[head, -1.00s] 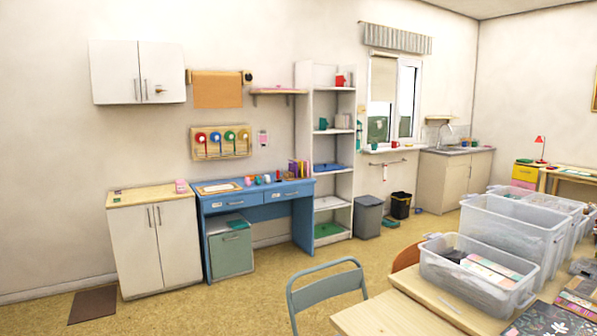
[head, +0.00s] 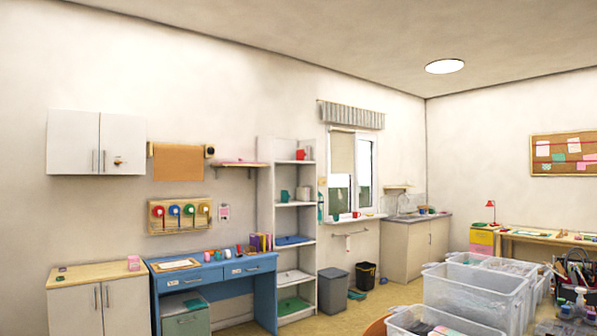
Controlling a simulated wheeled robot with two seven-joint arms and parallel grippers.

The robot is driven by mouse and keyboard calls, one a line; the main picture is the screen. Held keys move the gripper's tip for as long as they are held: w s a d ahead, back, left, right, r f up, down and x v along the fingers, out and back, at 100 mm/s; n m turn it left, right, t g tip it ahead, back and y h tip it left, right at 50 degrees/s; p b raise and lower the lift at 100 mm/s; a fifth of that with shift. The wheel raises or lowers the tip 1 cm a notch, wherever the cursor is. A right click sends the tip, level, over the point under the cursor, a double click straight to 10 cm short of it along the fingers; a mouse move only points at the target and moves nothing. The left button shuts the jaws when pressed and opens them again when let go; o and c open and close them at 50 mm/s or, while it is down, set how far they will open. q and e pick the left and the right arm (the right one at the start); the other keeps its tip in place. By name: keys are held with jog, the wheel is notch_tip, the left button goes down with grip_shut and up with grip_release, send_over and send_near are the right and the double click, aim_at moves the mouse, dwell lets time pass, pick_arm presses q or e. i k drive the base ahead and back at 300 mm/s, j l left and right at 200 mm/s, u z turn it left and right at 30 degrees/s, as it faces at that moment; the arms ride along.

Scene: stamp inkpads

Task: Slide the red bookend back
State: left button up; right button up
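A row of upright coloured books (head: 261,242) stands at the right end of the blue desk (head: 215,272), against the white shelf unit. I cannot make out a red bookend for certain at this distance; small red items show among the things left of the books, but their shapes are too small to tell. Neither of my grippers is in view.
A low cabinet (head: 78,291) stands left of the desk and a grey bin (head: 332,291) right of the shelf unit (head: 265,200). Clear plastic boxes (head: 468,293) fill the lower right foreground. Some floor shows before the desk and bins.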

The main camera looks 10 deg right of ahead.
aim_at(300, 154)
jog(key=i+j+u, duration=0.25)
jog(key=i, duration=0.15)
jog(key=i+j+u, duration=0.1)
jog(key=i+u, duration=0.2)
jog(key=i+j+u, duration=0.1)
jog(key=i+u, duration=0.3)
jog(key=i, duration=1.8)
jog(key=i+l+z, duration=0.1)
jog(key=i+z, duration=0.4)
jog(key=i+j+z, duration=0.15)
jog(key=i+z, duration=0.35)
jog(key=i, duration=0.2)
jog(key=i+j+z, duration=0.45)
jog(key=i+l+z, duration=0.3)
jog(key=i+z, duration=0.65)
jog(key=i, duration=0.15)
jog(key=i+j+z, duration=0.1)
jog(key=i+z, duration=0.4)
jog(key=i+l+u, duration=0.15)
jog(key=i+u, duration=0.25)
jog(key=i, duration=0.2)
jog(key=i+l+u, duration=0.4)
jog(key=i, duration=0.2)
jog(key=i+l+u, duration=0.4)
jog(key=i+l, duration=0.05)
jog(key=i, duration=0.05)
